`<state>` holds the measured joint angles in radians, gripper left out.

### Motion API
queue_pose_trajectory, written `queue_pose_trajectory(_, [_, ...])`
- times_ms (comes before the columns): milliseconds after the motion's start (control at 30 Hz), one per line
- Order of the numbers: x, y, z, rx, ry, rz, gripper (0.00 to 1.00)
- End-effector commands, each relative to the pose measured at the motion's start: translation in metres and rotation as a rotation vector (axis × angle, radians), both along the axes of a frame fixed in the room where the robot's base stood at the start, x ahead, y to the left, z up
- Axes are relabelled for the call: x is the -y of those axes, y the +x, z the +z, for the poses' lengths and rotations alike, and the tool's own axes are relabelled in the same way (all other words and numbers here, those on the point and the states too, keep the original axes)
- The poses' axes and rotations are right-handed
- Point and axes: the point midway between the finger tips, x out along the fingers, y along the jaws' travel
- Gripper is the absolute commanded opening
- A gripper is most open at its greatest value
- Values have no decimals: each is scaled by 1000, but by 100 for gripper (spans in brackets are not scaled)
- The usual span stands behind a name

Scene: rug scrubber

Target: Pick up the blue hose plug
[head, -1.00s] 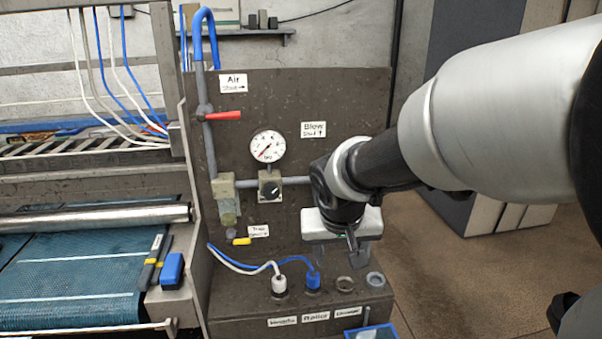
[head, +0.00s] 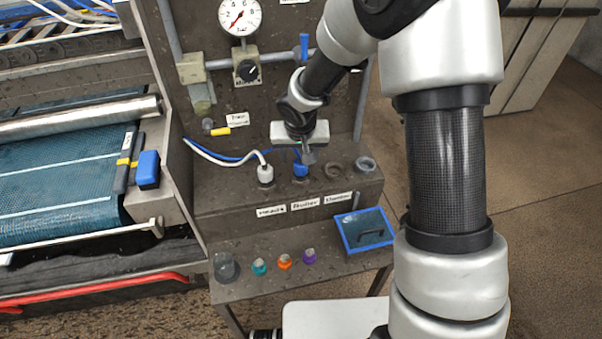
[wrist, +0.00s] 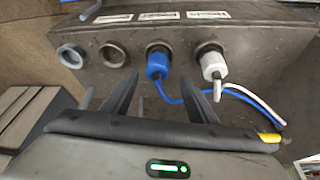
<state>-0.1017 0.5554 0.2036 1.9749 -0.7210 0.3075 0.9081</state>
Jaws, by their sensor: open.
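The blue hose plug (head: 301,170) stands upright in the middle socket of the panel's ledge, above the "Boiler"-like label, with a blue hose leading from it to the left. In the wrist view the blue plug (wrist: 158,62) sits in its socket, with its hose running toward my gripper. My gripper (head: 307,155) is open and empty, just above and close to the blue plug in the head view. In the wrist view its dark fingers (wrist: 168,90) reach toward the plug, which shows between them. I cannot tell whether they touch it.
A white hose plug (head: 265,174) stands in the socket to the left. Two open sockets, one dark (head: 333,171) and one grey-rimmed (head: 365,164), lie to the right.

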Motion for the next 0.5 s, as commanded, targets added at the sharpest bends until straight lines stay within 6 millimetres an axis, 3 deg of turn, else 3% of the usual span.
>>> queue_pose_trajectory(233, [2,5,-18,-2,-1,1,53])
queue_pose_trajectory(500, [5,16,-54,-1,0,0,53])
